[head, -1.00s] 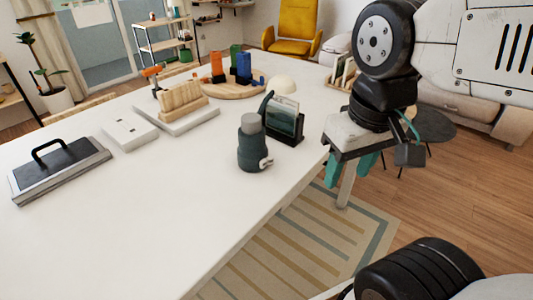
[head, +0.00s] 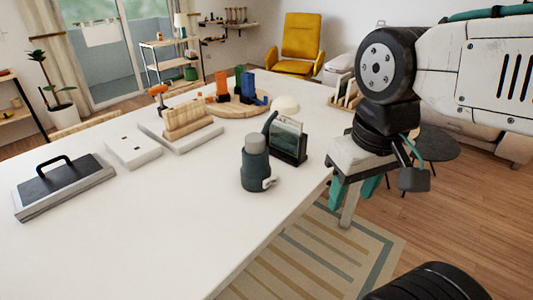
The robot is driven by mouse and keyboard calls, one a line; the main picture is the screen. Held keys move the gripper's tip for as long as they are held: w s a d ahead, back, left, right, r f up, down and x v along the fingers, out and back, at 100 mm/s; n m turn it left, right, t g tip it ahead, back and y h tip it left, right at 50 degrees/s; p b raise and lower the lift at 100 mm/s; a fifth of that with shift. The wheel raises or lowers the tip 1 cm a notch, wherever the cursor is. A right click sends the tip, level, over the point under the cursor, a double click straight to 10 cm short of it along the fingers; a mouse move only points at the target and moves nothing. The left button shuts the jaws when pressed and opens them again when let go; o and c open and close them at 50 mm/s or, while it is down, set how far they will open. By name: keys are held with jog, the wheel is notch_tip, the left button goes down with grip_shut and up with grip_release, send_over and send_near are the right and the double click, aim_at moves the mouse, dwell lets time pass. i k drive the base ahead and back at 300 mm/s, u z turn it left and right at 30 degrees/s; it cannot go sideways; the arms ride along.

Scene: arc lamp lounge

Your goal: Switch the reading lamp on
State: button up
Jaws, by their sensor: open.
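I cannot pick out the reading lamp with certainty. A small pale upright thing (head: 180,21) on the back shelf may be a lamp, but it is too small to tell, and no switch shows. My gripper (head: 354,188) hangs with teal fingers apart and pointing down. It appears just beyond the right edge of the white table (head: 120,235), over the floor, with nothing visible between its fingers.
A dark green canister (head: 255,172) and a dark card holder (head: 287,140) stand near the table's right edge. A handled tool (head: 65,180), white boxes (head: 133,149) and a round wooden board (head: 232,108) lie leftward. A yellow chair (head: 301,38) stands at the back.

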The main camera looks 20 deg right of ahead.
aim_at(272, 180)
jog(key=z, duration=1.15)
jog(key=k, duration=0.65)
jog(key=u, duration=0.9)
